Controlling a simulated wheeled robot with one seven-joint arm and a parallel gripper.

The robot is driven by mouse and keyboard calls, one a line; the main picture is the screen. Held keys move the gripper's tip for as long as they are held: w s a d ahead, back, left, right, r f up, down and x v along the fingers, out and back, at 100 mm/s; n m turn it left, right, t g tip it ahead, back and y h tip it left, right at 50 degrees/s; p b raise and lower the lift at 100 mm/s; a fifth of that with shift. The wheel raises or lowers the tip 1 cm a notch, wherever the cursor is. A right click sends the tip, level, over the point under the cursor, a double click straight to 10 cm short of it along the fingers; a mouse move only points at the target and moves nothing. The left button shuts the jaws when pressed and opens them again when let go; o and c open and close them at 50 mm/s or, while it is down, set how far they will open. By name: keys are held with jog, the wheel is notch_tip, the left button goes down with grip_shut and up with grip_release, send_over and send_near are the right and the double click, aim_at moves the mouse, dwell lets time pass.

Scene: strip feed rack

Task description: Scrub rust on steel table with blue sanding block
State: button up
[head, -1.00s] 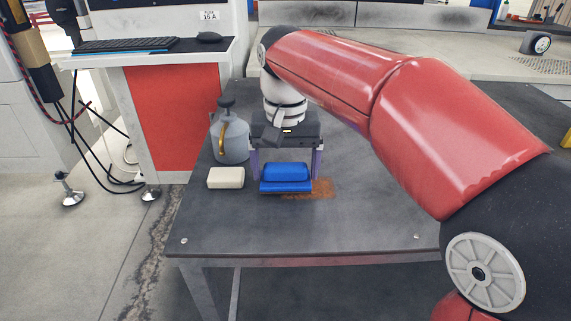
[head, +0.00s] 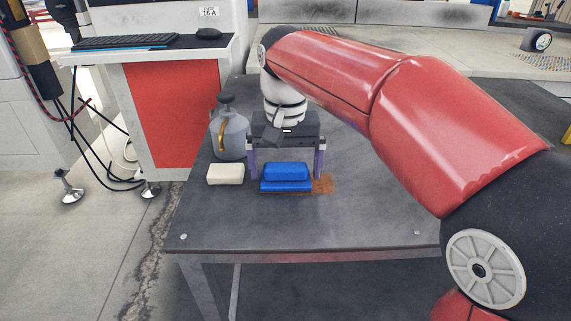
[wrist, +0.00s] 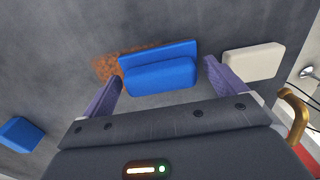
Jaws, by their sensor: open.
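The blue sanding block (head: 286,172), with a raised grip on a flatter base, rests on the steel table (head: 300,228). It lies over part of the brown rust patch (head: 323,184), whose uncovered part shows at its right in the head view. In the wrist view the block (wrist: 160,77) lies between the fingertips, and rust (wrist: 105,67) shows beyond its left end. My gripper (head: 287,175) is open around the block, a finger at each end with a gap visible.
A cream block (head: 225,174) lies just left of the block in the head view. A grey can (head: 229,135) with a yellow handle stands behind it. Another blue object (wrist: 20,133) shows at the wrist view's lower left. The table's front is clear.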

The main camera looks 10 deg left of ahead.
aim_at(310, 178)
jog(key=shift+r+p, duration=0.35)
jog(key=shift+p, duration=0.1)
dwell(0.3)
jog(key=c, duration=1)
jog(key=shift+o, duration=0.2)
